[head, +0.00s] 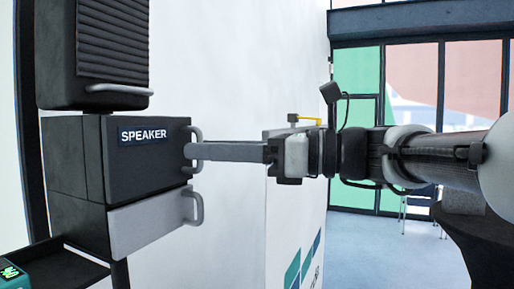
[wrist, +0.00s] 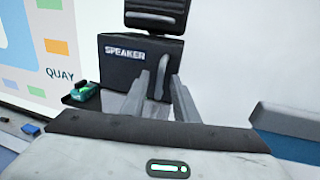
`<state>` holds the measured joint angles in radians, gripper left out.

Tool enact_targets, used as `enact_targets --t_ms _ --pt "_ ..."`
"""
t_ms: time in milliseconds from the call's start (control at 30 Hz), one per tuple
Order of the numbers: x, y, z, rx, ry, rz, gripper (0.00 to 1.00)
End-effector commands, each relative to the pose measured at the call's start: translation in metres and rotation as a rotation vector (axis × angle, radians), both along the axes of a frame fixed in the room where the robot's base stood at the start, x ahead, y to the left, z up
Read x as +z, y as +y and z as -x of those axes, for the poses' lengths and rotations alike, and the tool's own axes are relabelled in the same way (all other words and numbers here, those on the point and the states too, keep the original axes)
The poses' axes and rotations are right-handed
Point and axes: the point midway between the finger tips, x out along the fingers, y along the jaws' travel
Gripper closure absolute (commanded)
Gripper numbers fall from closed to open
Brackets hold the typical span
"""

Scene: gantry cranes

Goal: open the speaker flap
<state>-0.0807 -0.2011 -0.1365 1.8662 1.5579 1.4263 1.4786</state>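The speaker flap (head: 150,165) is the dark front panel of a box on the wall, marked by a "SPEAKER" label (head: 143,134). It looks shut, flush with the box. A grey upright bar handle (head: 196,134) is on its right side; it also shows in the wrist view (wrist: 162,72). My gripper (head: 190,152) reaches in from the right, level with the handle. In the wrist view my gripper's (wrist: 159,80) fingers are apart, with the handle between their tips. Whether either finger touches the handle cannot be told.
A ribbed dark unit (head: 112,42) with its own handle sits above. A light grey panel (head: 150,222) with a similar handle is just below. A green device (wrist: 84,91) lies on a dark shelf to the left.

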Motion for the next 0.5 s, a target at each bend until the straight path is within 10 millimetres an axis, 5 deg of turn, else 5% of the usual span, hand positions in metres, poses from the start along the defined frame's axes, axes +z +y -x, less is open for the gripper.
enact_targets --t_ms 267,433,500 --pt "-0.0003 0.0017 -0.0004 0.0 0.0 0.0 0.73" --pt "-0.0002 0.0016 -0.0004 0.0 0.0 0.0 1.0" --pt "-0.0002 0.0016 -0.0004 0.0 0.0 0.0 1.0"
